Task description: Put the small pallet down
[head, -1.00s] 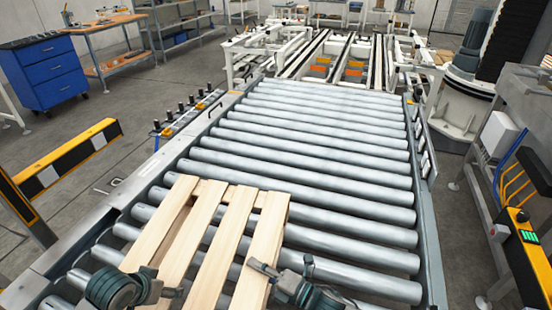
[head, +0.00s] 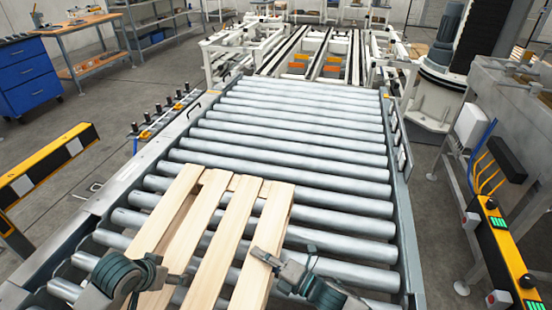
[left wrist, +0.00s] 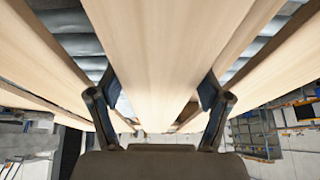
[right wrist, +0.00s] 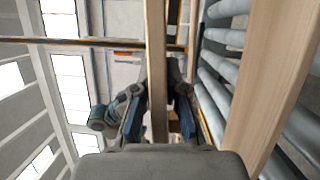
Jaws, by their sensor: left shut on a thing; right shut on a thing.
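The small pallet (head: 233,232), of pale wood slats with gaps between them, is over the near end of the roller conveyor (head: 290,143). I cannot tell whether it touches the rollers. My left gripper (head: 170,278) is shut on the pallet at its near left part; in the left wrist view its fingers (left wrist: 158,95) straddle a wide slat. My right gripper (head: 262,257) is shut on the pallet's right side; in the right wrist view its fingers (right wrist: 158,115) clasp a thin board edge. The pallet's near end is cut off by the frame.
Bare rollers lie beyond and right of the pallet, between side rails (head: 400,190). A yellow-black barrier (head: 45,165) stands left. A yellow panel with green buttons (head: 505,245) is at right. A white chain conveyor (head: 310,55) continues at the far end.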

